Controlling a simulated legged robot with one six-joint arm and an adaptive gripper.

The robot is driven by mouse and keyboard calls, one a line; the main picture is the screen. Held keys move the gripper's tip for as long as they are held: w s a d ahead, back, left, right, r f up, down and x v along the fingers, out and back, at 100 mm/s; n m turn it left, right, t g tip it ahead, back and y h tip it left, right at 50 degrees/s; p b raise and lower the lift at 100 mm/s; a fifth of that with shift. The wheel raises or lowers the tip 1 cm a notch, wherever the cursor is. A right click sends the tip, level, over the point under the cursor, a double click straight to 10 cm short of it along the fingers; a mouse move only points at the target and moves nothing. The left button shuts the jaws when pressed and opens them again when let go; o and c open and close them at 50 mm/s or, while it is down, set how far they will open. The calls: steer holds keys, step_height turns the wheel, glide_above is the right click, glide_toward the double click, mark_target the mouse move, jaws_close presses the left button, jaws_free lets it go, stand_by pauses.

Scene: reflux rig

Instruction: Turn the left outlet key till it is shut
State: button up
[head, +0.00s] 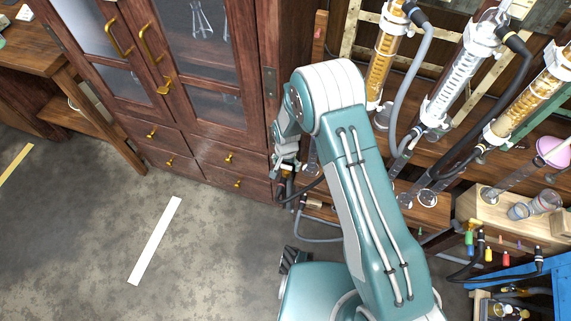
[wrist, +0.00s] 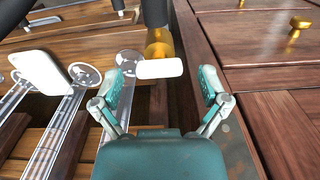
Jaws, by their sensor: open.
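In the wrist view, a white key (wrist: 160,68) with a flat, rounded handle lies sideways in front of an amber glass part (wrist: 158,45). Its left end meets a clear round disc (wrist: 129,62). I take it as the left outlet key, since it is the one nearest the cabinet. My gripper (wrist: 164,77) is open, one teal-padded finger on each side of this key. I cannot tell whether either finger touches it. In the head view my gripper (head: 285,166) is small beside the cabinet, and my arm hides the key.
A second white key (wrist: 40,72) with a clear disc (wrist: 85,74) is to the left in the wrist view. The wooden cabinet (head: 195,120) stands close beside my gripper. Glass condensers (head: 462,72) and hoses (head: 414,75) are to the right. Floor at left is mostly clear.

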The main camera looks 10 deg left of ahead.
step_height(320, 180, up, 12)
steer(key=shift+f, duration=0.2)
steer(key=shift+a, duration=0.1)
stand_by(0.4)
steer(key=s+d+r+t, duration=0.1)
steer(key=d+r, duration=0.6)
steer(key=r, duration=0.5)
steer(key=s+d+r+t, duration=0.1)
steer(key=d+r, duration=0.6)
steer(key=r, duration=0.4)
steer(key=s+d+r+t, duration=0.1)
steer(key=s+d+r, duration=0.4)
steer(key=s+d, duration=0.2)
steer(key=s+d+r+n+t, duration=0.1)
steer(key=s+d+r, duration=0.4)
steer(key=s, duration=0.6)
steer(key=shift+d+r+t, duration=0.35)
steer(key=shift+d+t, duration=0.45)
steer(key=shift+d, duration=0.1)
